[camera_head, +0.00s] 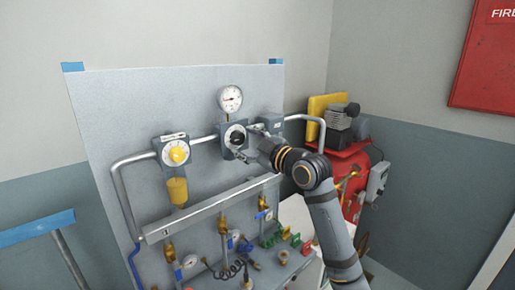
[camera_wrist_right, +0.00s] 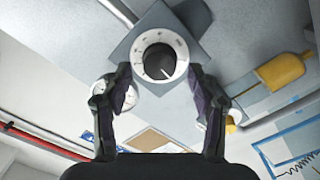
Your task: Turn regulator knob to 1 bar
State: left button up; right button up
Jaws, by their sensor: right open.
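The black regulator knob (camera_head: 235,137) sits on a grey-blue block on the upright panel, below a round pressure gauge (camera_head: 230,99). In the right wrist view the knob (camera_wrist_right: 159,61) has a white line on its face and a white scale ring around it; the scale figures are too small to read. My right gripper (camera_wrist_right: 160,78) is open, its two fingers to either side below the knob in that view, with no contact visible. In the head view the right gripper (camera_head: 251,143) is just right of the knob, partly hidden by its own wrist. My left gripper is out of view.
A yellow dial (camera_head: 178,153) with a yellow bowl (camera_head: 177,190) is left of the knob. Pipes and a metal rail (camera_head: 210,207) cross the panel. A red compressor (camera_head: 346,170) stands at the right. Valves and fittings crowd the area below.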

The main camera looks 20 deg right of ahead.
jog(key=v, duration=1)
jog(key=shift+s, duration=0.25)
jog(key=shift+w+d, duration=0.1)
